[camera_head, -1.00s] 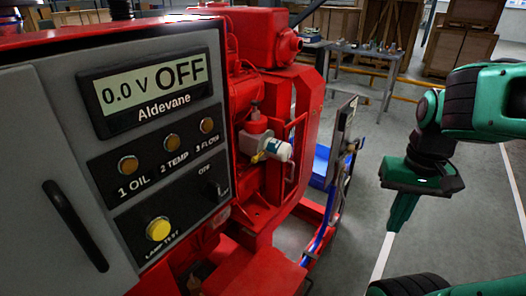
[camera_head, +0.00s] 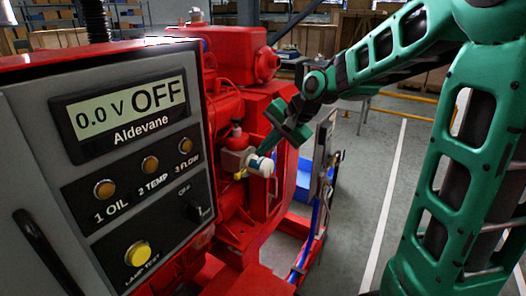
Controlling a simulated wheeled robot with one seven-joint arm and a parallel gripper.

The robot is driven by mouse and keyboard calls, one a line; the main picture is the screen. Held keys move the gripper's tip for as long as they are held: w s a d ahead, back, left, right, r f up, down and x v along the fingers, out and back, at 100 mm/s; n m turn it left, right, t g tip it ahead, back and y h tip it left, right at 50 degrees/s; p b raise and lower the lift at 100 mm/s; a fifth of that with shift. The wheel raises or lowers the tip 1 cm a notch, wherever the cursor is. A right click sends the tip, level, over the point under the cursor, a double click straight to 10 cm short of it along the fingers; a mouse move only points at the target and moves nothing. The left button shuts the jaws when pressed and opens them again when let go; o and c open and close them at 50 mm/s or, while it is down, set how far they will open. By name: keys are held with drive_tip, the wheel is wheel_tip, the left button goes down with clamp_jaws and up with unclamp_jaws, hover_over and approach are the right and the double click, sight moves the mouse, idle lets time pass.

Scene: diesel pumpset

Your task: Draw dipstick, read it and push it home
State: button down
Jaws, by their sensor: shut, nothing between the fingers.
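The red diesel pumpset (camera_head: 225,105) stands left of centre. On its side is a grey block with a red cap (camera_head: 237,138) and a white cylinder (camera_head: 261,166). A small yellow piece (camera_head: 240,174) shows beside the cylinder; I cannot tell whether it is the dipstick handle. No drawn-out dipstick shows. My green gripper (camera_head: 264,150) reaches in from the right, its fingers pointing down and left, close above the white cylinder. It is shut and empty. I cannot tell whether the fingertips touch anything.
A grey control panel (camera_head: 75,197) fills the left foreground; its display (camera_head: 125,111) reads 0.0 V OFF. Its three lamps look amber, above a yellow lamp test button (camera_head: 138,254). A framed panel (camera_head: 322,165) stands right of the engine. Grey floor (camera_head: 372,165) lies open beyond.

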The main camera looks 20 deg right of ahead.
sight(242, 172)
drive_tip(key=x, duration=1.1)
drive_tip(key=shift+d+f, duration=0.1)
